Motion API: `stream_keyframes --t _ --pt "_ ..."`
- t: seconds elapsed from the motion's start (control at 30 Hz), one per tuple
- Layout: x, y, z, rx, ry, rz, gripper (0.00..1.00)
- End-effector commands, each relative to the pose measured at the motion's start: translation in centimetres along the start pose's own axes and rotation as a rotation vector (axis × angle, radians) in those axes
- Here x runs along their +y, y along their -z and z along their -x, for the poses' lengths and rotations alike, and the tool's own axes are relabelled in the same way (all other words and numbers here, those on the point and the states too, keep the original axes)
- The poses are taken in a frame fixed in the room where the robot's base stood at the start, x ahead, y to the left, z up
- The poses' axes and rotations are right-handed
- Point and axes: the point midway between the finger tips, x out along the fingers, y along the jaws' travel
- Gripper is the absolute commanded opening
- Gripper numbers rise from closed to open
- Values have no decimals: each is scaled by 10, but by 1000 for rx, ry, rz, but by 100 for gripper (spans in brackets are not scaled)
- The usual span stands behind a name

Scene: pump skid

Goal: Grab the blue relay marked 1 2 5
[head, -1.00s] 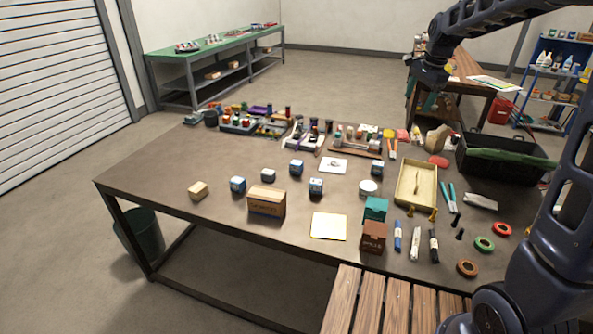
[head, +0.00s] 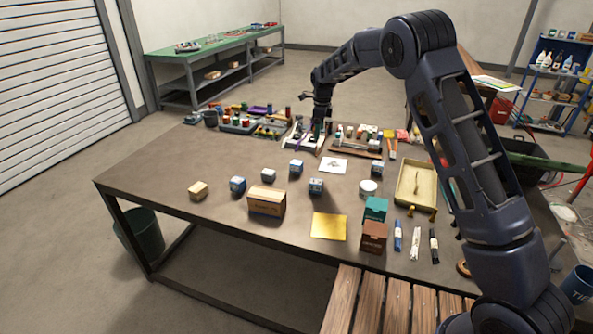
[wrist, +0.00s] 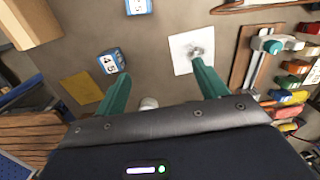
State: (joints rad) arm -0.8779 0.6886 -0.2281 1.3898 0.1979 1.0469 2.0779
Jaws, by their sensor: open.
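Several small blue-and-white relay blocks stand apart on the table. In the head view, one is at the left (head: 238,185), one in the middle (head: 296,167), one nearer the yellow sheet (head: 316,186) and one at the right (head: 377,167). Their markings are too small to read there. In the wrist view, the relay near the yellow sheet (wrist: 111,60) shows digits including 4 and 5. Another relay (wrist: 138,6) is cut by the top edge, its label partly visible. My gripper (wrist: 158,70) is open and empty, its green fingers spread above the table.
A cardboard box (head: 267,201) stands near the left relays. A white printed sheet (head: 333,165) and a yellow sheet (head: 329,226) lie flat. Teal (head: 375,208) and brown (head: 373,236) boxes stand at the front.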

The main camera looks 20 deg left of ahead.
Motion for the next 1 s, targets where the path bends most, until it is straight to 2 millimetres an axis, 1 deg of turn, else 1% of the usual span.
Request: stream_keyframes --t 0.03,0.13,0.23,0.33,0.43,0.57,0.8,0.9,1.0 --pt "3 -18 -18 10 -5 -19 72" --pt "8 -47 -44 24 -9 -69 72" --pt "12 -68 -64 35 -11 -106 72" --pt "16 -80 -76 41 -12 -132 72" --pt "18 -86 -83 44 -12 -143 72" --pt "19 -87 -92 45 -13 -147 72" --pt "19 -84 -125 46 -14 -147 72" --pt "20 -84 -135 45 -13 -146 72" --pt "20 -84 -140 45 -13 -146 72"
